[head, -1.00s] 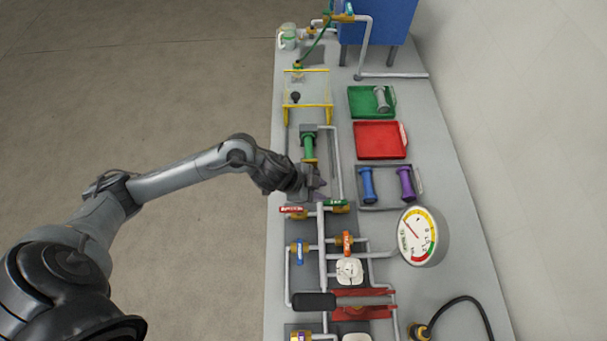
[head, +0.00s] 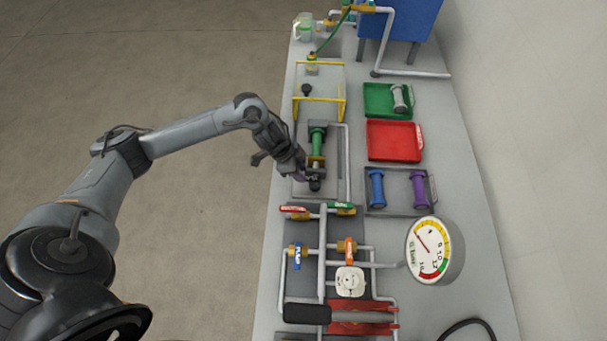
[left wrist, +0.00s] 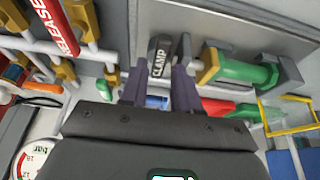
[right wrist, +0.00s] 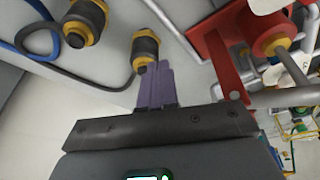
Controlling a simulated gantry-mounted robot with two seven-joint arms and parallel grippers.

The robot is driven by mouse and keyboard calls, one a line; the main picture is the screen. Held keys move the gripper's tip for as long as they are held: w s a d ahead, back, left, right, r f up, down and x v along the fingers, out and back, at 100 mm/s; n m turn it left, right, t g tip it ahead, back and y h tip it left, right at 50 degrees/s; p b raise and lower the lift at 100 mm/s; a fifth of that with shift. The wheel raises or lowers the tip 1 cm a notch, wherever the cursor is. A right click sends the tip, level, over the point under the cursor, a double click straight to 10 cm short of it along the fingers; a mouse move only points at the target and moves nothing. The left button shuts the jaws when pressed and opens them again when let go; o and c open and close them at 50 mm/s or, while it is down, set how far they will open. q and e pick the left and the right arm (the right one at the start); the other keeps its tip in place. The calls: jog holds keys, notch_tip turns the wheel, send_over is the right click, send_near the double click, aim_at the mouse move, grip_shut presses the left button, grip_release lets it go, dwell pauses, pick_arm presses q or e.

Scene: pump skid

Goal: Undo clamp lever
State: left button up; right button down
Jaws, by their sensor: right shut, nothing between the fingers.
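The clamp lever (left wrist: 160,57) is dark with a white CLAMP label in the left wrist view. It lies beyond and between my left fingertips; whether they touch it I cannot tell. Beside it are a brass collar and a green cylinder (left wrist: 240,72), seated in a grey fixture. My right gripper (right wrist: 154,85) is shut and empty, outside the head view.
Red-handled (head: 295,209) and green-handled (head: 341,206) valves sit just nearer than the fixture. To its right are a red tray (head: 394,143), a green tray (head: 374,105) and a grey tray with blue and purple cylinders. A pressure gauge (head: 430,248) stands at the right. A yellow-framed guard (head: 345,104) stands beyond.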

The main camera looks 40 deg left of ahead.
pick_arm(q)
jog(key=shift+x, duration=1.4)
